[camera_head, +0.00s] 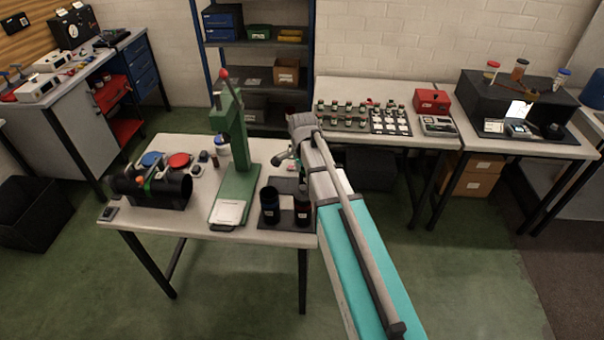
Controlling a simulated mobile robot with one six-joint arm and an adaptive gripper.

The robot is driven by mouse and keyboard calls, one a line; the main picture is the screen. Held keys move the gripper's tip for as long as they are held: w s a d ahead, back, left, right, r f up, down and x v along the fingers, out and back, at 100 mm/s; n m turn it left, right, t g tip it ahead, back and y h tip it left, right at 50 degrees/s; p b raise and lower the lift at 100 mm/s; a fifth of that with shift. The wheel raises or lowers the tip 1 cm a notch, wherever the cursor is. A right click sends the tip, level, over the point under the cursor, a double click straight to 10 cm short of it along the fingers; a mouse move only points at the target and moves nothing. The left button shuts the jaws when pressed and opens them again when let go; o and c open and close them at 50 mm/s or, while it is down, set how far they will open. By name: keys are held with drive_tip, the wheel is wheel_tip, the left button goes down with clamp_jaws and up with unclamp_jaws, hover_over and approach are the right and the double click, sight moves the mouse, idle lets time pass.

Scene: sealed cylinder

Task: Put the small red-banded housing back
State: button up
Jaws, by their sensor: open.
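A small dark cylinder (302,207) with a reddish tint looks like the red-banded housing. It stands upright on a dark mat (282,223) at the right end of the near table. My gripper (284,159) is above and behind the two cylinders, beside my arm, and looks open and empty. My own arm hides part of it and the table's right edge. The bands are too small to see clearly.
A green press (237,150) stands left of the cylinders. A large black cylinder (152,187) lies in a cradle at the table's left, with red (179,160) and blue (152,158) discs behind. The back table (385,133) holds several small parts and a red box (431,101).

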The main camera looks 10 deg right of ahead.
drive_tip(key=shift+r+p, duration=2.1)
drive_tip(key=shift+r, duration=0.35)
drive_tip(key=s+n, duration=1.4)
drive_tip(key=s, duration=0.2)
